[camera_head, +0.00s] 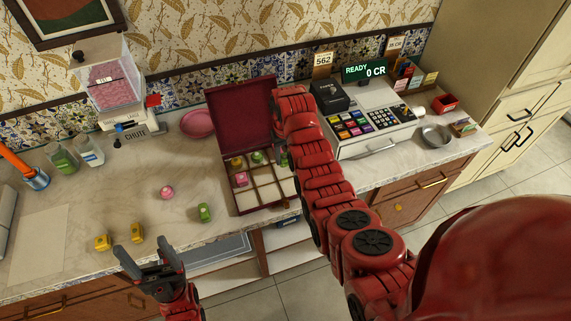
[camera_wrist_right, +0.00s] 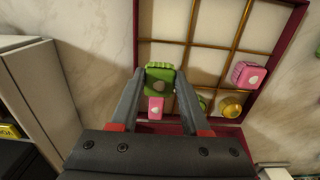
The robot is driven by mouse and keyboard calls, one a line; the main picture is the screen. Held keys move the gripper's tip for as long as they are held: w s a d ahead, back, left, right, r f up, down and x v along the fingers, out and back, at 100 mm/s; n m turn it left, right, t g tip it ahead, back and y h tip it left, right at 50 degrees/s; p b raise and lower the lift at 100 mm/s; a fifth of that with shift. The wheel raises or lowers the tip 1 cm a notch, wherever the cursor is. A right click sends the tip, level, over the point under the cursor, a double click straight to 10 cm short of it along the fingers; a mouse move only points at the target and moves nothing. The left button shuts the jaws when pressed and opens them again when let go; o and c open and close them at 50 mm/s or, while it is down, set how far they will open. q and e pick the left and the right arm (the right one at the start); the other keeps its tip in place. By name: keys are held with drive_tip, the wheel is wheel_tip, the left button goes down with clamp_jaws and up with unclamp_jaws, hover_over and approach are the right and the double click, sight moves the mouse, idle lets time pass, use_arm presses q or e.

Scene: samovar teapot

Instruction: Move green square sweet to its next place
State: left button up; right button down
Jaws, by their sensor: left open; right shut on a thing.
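My right gripper (camera_head: 281,158) reaches over the open sweet box (camera_head: 262,207). The box also holds a yellow sweet (camera_head: 237,162), another green sweet (camera_head: 257,157) and a pink square sweet (camera_head: 241,179) in separate compartments. My left gripper (camera_head: 149,256) is open and empty at the counter's front edge.
On the counter lie a green sweet (camera_head: 204,212), a pink round sweet (camera_head: 167,192) and two yellow sweets (camera_head: 103,243) (camera_head: 137,232). A pink plate (camera_head: 198,124) is left of the box. The cash register (camera_head: 370,120) stands close to the right of my right arm.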

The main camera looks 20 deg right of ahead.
sight(285, 159)
wheel_tip(285, 159, down, 3)
drive_tip(key=shift+r+p, duration=0.2)
drive_tip(key=shift+p, duration=0.8)
drive_tip(key=shift+f, duration=0.45)
drive_tip(key=shift+f, duration=0.15)
drive_tip(key=c, duration=0.7)
unclamp_jaws()
drive_tip(key=shift+o, duration=0.2)
